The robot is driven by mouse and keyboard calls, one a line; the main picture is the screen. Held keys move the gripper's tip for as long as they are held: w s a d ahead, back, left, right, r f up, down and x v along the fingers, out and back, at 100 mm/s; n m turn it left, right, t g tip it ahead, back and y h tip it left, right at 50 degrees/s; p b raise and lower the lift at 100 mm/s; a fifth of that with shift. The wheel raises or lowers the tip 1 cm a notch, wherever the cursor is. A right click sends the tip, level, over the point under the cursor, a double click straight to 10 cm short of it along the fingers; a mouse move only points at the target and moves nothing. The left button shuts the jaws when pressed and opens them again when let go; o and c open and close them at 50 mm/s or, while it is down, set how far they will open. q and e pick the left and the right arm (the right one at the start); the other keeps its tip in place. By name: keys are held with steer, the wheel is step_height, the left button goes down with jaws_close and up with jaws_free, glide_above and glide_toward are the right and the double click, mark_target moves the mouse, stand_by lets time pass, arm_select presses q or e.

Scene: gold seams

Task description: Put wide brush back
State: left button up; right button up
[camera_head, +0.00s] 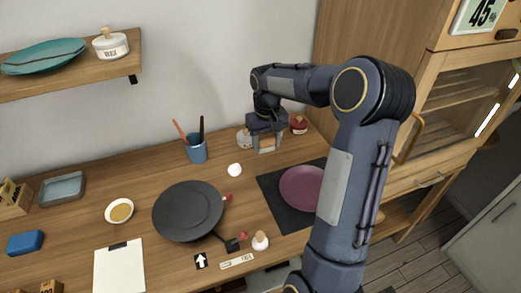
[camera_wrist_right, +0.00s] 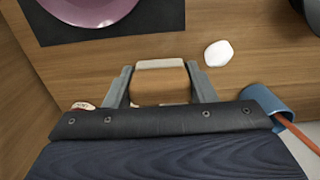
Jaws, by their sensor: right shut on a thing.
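My right gripper (camera_head: 265,147) is at the back of the table, right of the blue cup, pointing down. In the right wrist view its two grey fingers (camera_wrist_right: 159,70) are closed on the sides of a wide wooden piece with a pale edge, which looks like the wide brush (camera_wrist_right: 160,86). The brush (camera_head: 266,149) shows only in small part below the gripper in the head view. Whether it touches the table is hard to tell. The blue cup (camera_head: 196,150) holds an orange stick and a black one. My left gripper is not in view.
A white lump (camera_head: 234,170) lies near the cup. A red jar (camera_head: 299,125) and a white jar (camera_head: 243,139) stand beside the gripper. A magenta plate (camera_head: 299,187) on a dark mat (camera_head: 270,190) and a black turntable (camera_head: 187,211) are in front.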

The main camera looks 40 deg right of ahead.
steer(key=p, duration=0.1)
glide_above(262, 160)
step_height(262, 160, down, 6)
steer(key=shift+f, duration=1.45)
steer(key=shift+f, duration=0.1)
steer(key=shift+f, duration=0.15)
steer(key=o, duration=0.9)
steer(key=shift+c, duration=0.2)
